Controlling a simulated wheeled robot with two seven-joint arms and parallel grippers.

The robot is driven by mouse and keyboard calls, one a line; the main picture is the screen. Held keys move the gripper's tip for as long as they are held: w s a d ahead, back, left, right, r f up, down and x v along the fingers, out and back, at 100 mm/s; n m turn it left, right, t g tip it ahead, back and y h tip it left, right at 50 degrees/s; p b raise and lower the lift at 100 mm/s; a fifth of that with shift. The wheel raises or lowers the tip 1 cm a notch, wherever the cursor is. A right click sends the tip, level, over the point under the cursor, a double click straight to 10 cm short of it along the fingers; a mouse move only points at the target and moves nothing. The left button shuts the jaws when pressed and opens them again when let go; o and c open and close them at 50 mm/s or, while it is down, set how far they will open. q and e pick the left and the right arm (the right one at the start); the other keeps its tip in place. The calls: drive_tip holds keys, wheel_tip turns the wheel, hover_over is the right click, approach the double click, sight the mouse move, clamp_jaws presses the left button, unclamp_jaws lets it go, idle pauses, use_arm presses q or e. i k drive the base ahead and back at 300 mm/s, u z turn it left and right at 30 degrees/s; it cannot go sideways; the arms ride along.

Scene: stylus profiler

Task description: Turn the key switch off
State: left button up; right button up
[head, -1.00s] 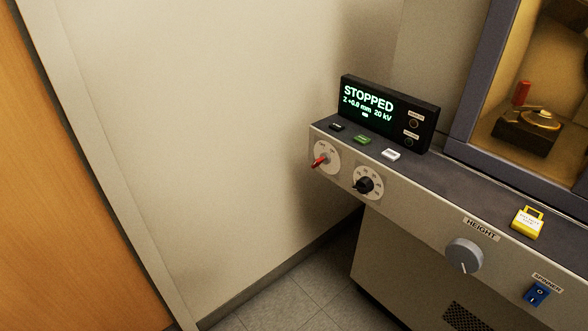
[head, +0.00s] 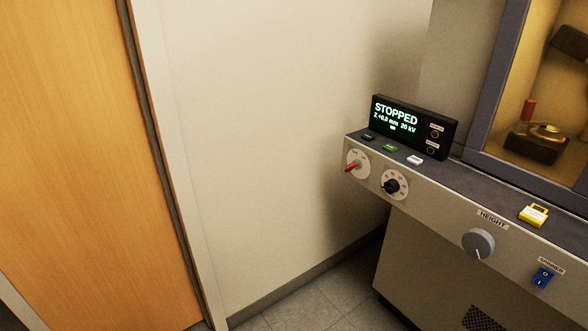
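The key switch (head: 352,166) is a red key on a round white dial plate at the left end of the machine's front panel. Its handle points down and to the left. The printed marks around it are too small to read surely. The display (head: 410,121) above it reads STOPPED, Z +0.0 mm, 20 kV. Neither of my grippers is in the head view.
Right of the key are a black knob (head: 391,187), a grey HEIGHT knob (head: 478,243) and a blue SPINNER rocker (head: 543,277). A wooden door (head: 85,170) is at left. Grey floor (head: 310,305) shows between.

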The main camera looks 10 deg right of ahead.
sight(356, 164)
drive_tip(key=u, duration=0.1)
drive_tip(key=i, duration=0.85)
drive_tip(key=z, duration=2.05)
